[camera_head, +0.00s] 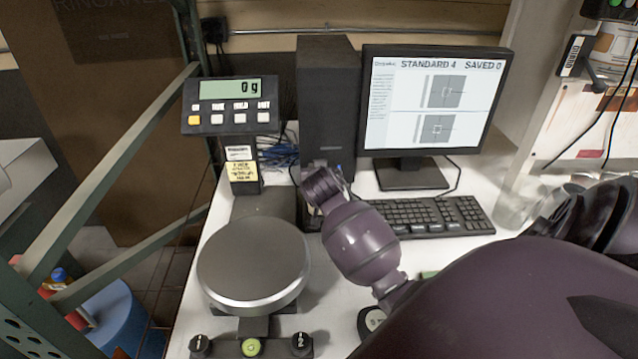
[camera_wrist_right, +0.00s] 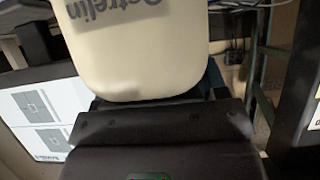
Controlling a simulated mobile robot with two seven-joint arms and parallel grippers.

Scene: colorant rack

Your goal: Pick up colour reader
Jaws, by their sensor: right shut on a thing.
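The colour reader (camera_wrist_right: 135,50) is a cream, rounded body with dark upside-down lettering in the right wrist view. It fills the upper middle, close to the camera. My right gripper (camera_wrist_right: 155,108) is the dark body below it, shut on the reader; its fingertips are mostly hidden. In the head view I cannot make out the reader or the gripper's fingers, and my purple right arm covers the lower right. My left gripper is not in view.
A scale with a round plate (camera_head: 254,262) and a display (camera_head: 230,104) reading 0 g stands on the white bench. A monitor (camera_head: 432,100) reads "STANDARD 4 SAVED 0", with a keyboard (camera_head: 425,217) before it. A clear glass jar (camera_head: 512,207) stands right. A green metal frame (camera_head: 115,170) borders the left.

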